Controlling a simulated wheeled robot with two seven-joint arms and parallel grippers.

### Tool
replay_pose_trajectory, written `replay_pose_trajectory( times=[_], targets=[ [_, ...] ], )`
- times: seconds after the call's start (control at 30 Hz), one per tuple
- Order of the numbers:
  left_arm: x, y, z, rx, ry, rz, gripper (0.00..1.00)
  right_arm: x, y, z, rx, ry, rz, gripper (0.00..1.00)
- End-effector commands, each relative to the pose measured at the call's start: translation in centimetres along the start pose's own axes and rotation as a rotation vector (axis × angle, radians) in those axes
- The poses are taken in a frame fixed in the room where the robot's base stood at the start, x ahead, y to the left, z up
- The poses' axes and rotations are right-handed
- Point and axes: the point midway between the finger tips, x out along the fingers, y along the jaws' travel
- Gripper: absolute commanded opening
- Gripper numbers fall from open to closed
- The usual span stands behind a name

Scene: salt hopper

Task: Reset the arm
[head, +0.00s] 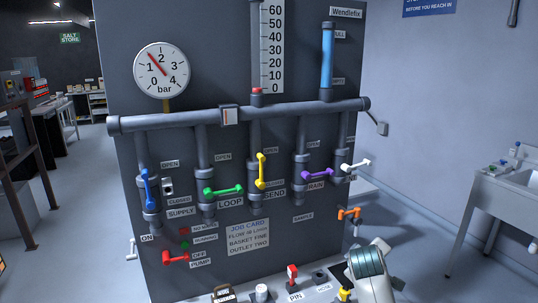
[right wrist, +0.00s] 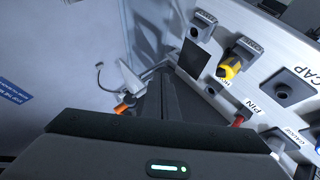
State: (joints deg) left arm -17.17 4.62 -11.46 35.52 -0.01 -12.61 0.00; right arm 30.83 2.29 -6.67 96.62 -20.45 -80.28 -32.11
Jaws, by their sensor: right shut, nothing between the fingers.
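My right gripper (right wrist: 160,98) shows in the right wrist view as dark fingers, shut and empty. An orange handle (right wrist: 122,108) shows just left of the fingers; I cannot tell whether they touch. In the head view my right arm (head: 370,272) comes in at the bottom right, in front of the ledge and below the orange handle (head: 350,213). Its fingers are not clear there. My left gripper is in neither view.
A grey panel carries a pressure gauge (head: 162,70), a horizontal pipe and coloured valve levers, including yellow (head: 261,171) and purple (head: 317,175). A ledge with labelled sockets holds a red-topped pin (head: 292,275) and a yellow piece (right wrist: 230,68).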

Motion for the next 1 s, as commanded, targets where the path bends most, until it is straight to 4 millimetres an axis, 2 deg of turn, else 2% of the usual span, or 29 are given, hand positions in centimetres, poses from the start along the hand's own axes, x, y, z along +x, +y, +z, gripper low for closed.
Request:
replay_pose_trajectory(
  times=[0.03, 0.1, 0.27, 0.5, 0.67, 0.8, 1.0],
  targets=[
    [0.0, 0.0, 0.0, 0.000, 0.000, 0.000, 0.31, -0.1, -2.2, 2.1, 0.016, -0.011, -0.027, 0.00],
    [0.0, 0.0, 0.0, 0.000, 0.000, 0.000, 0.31, -0.5, -5.0, 4.7, 0.045, -0.023, -0.065, 0.00],
    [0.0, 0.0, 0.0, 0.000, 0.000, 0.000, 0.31, -2.1, -10.9, 10.6, 0.112, -0.055, -0.148, 0.00],
    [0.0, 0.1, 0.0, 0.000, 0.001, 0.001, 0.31, -6.5, -18.7, 19.2, 0.211, -0.115, -0.273, 0.00],
    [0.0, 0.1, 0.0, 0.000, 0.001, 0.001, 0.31, -10.6, -23.1, 24.5, 0.276, -0.164, -0.352, 0.00],
    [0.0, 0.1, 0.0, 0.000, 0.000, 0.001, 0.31, -14.9, -26.3, 28.8, 0.332, -0.211, -0.421, 0.00],
    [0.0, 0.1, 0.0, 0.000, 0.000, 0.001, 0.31, -19.7, -28.9, 32.7, 0.390, -0.264, -0.489, 0.00]
  ],
)
